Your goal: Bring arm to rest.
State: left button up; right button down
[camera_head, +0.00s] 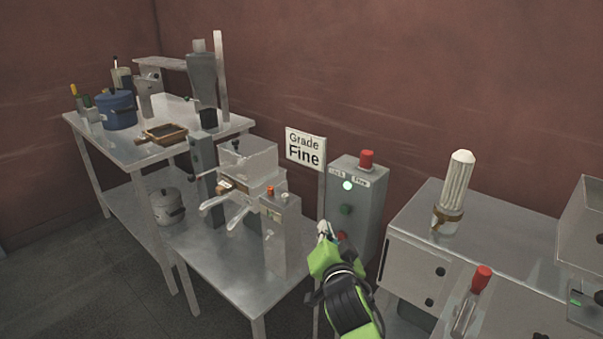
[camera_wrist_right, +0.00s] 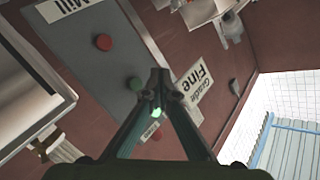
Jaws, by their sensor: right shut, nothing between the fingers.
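My right gripper (camera_head: 324,232) is near the lower front of a grey control box (camera_head: 357,192) in the head view. Its fingertips also show in the right wrist view (camera_wrist_right: 160,75), shut with nothing between them. The box carries a red knob on top (camera_head: 367,159), a lit white lamp (camera_head: 348,185), a green button (camera_head: 345,209) and a red button partly behind my gripper. In the right wrist view the box face (camera_wrist_right: 75,45) shows its red button (camera_wrist_right: 103,42) and green button (camera_wrist_right: 135,84) beyond the fingertips. My left gripper is in neither view.
A "Grade Fine" sign (camera_head: 305,148) stands left of the box. A metal table (camera_head: 215,250) with a filling machine (camera_head: 248,160) is to the left. A steel cabinet (camera_head: 500,225) with a white ribbed cylinder (camera_head: 458,185) and a red-topped handle (camera_head: 481,279) is to the right.

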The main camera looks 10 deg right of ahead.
jog(key=s+d+f+n+g, duration=0.35)
jog(key=s+f+g, duration=0.25)
jog(key=s+f, duration=1)
jog(key=s+a+f+n+g+y, duration=0.1)
jog(key=s+f+n+g, duration=0.25)
jog(key=s, duration=0.85)
jog(key=s+a+f+n+g+y, duration=0.1)
jog(key=s+f+n+g, duration=0.2)
jog(key=s, duration=0.9)
notch_tip(320, 180, down, 27)
jog(key=s+n+g, duration=0.1)
jog(key=s+g, duration=0.1)
jog(key=s+d+f, duration=0.3)
jog(key=s+f, duration=1.1)
jog(key=s, duration=0.2)
jog(key=shift+s+d+f+g, duration=0.2)
jog(key=shift+f+g, duration=0.1)
jog(key=shift+g, duration=0.05)
